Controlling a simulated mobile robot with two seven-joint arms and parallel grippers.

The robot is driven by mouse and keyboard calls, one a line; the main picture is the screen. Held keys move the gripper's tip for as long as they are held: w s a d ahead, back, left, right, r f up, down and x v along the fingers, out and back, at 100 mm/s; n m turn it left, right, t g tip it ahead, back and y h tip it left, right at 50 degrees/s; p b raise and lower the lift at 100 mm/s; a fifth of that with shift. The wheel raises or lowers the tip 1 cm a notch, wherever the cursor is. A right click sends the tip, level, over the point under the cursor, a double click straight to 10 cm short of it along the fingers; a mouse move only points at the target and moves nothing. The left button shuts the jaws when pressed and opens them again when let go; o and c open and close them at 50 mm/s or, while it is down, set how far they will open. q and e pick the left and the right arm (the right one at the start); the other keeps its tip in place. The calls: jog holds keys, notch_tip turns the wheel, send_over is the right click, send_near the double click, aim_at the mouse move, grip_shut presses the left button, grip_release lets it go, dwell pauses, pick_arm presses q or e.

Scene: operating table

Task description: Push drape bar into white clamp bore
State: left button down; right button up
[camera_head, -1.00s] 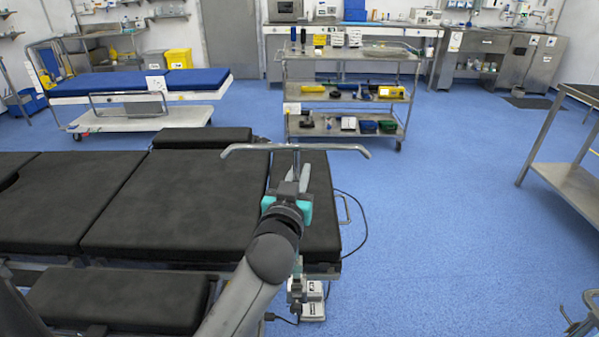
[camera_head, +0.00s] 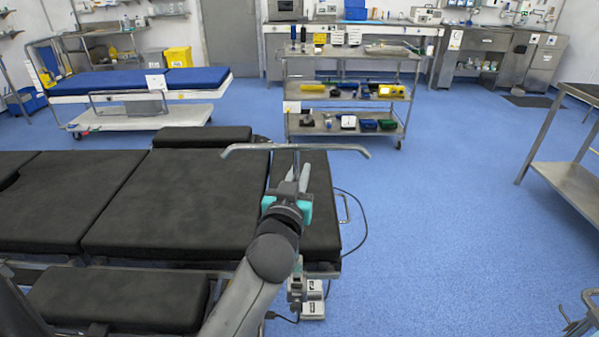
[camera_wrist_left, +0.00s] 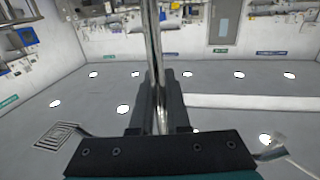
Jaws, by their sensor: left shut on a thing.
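The drape bar (camera_head: 250,148) is a grey metal T-shape with a long crossbar and down-bent ends. It stands upright over the right end of the black operating table (camera_head: 170,205). My left gripper (camera_head: 297,176) is shut on its stem, below the crossbar. In the left wrist view, the shiny stem (camera_wrist_left: 152,60) runs between the fingers of my left gripper (camera_wrist_left: 160,98). The stem's lower end is hidden behind my gripper and arm. I cannot make out the white clamp or its bore for certain.
White box-like parts (camera_head: 313,302) with a cable show beside the table's near right corner. A steel trolley (camera_head: 345,102) with supplies stands behind. A steel table (camera_head: 570,185) is at the right. Blue floor (camera_head: 450,230) is clear between them.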

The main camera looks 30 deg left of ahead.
pick_arm(q)
jog(key=shift+f+b, duration=0.95)
jog(key=shift+f, duration=0.3)
pick_arm(e)
jog(key=shift+f, duration=0.95)
pick_arm(q)
jog(key=shift+f, duration=0.35)
pick_arm(e)
jog(key=shift+f, duration=0.2)
pick_arm(q)
jog(key=c, duration=0.8)
grip_release()
jog(key=shift+r, duration=0.1)
pick_arm(e)
jog(key=shift+r, duration=0.1)
